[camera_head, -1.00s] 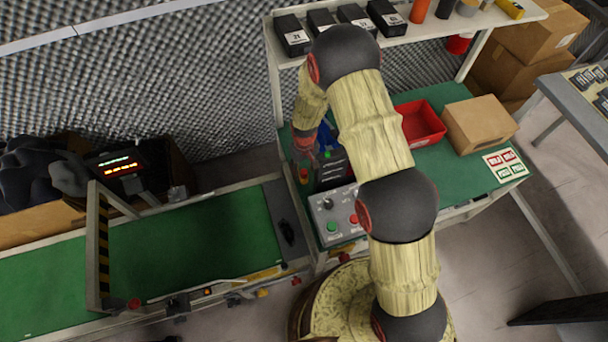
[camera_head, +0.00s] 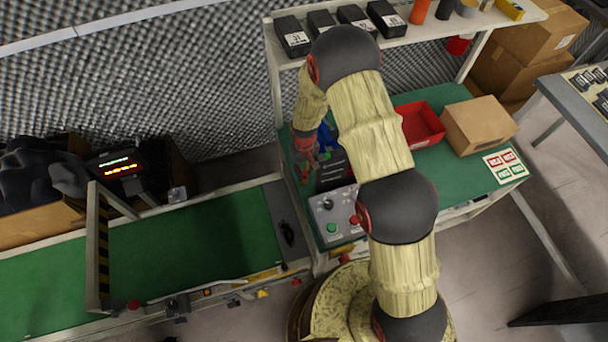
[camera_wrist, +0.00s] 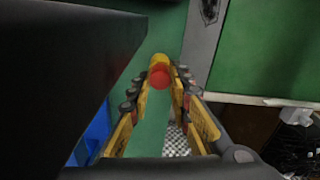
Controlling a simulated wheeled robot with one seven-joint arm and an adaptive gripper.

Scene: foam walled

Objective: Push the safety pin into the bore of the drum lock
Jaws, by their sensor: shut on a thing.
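My gripper (camera_head: 306,168) hangs at the left end of the green workbench, beside a dark slotted box (camera_head: 333,171). In the wrist view, my gripper's yellow fingers (camera_wrist: 161,72) close around a small red round piece (camera_wrist: 160,78) with a yellow rounded part just beyond it. I take the red piece for the safety pin; its shaft is hidden. The dark box fills the upper left of the wrist view (camera_wrist: 60,70), close beside the fingers. I cannot make out the drum lock or its bore for sure in either view.
A grey control box (camera_head: 336,216) with red and green buttons stands in front of the dark box. A green conveyor (camera_head: 180,240) runs to the left. A red bin (camera_head: 420,124) and a cardboard box (camera_head: 479,124) stand on the right of the bench, with a shelf behind.

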